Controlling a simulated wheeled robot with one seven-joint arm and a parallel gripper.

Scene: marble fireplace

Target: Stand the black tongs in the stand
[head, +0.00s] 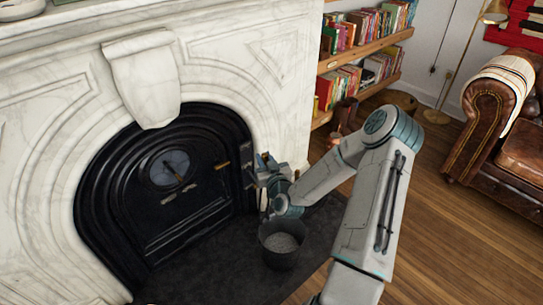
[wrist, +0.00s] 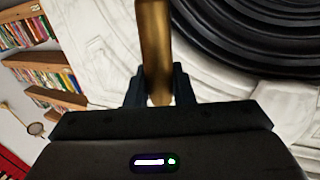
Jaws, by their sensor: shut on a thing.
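My gripper (head: 262,163) is in front of the right side of the black arched fireplace. In the wrist view my gripper (wrist: 160,88) is shut on a brass-coloured bar (wrist: 154,45), which runs from between the fingers to the top edge. This bar may be the handle of the tongs, but no black part of it shows clearly. A dark round bucket-like container (head: 283,255) with grey inside stands on the hearth below my gripper. I cannot tell whether it is the stand. No other stand shows clearly.
The white marble surround (head: 265,85) rises close behind my gripper. The dark hearth slab (head: 215,265) is bare left of the container. Bookshelves (head: 365,55) stand behind my arm. A leather armchair (head: 500,130) is at the right, with open wooden floor (head: 455,240) before it.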

